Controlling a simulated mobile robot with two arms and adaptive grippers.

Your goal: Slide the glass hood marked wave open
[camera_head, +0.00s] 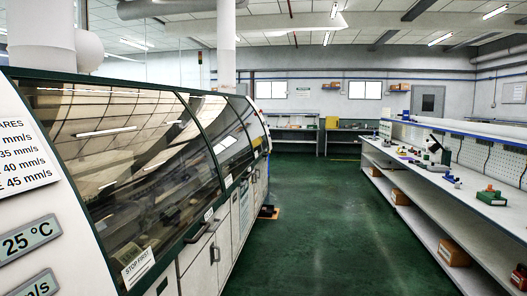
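A long machine runs along my left side, with slanted dark glass hoods in green frames. The nearest glass hood (130,150) is large, reflects the ceiling lights and appears closed. A dark bar handle (198,232) is at its lower right edge, and a white "STOP FIRST" label (138,267) is at its lower edge. A second glass hood (222,135) and further panes follow beyond it and also appear closed. I cannot read the word wave on any hood. Neither of my grippers is in view.
A white panel (28,165) with speed figures and a "25 °C" display (30,238) are at the near left. A green-floored aisle (320,225) is clear. On the right a long workbench (460,180) holds small items, with boxes on its lower shelf. More benches stand at the back.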

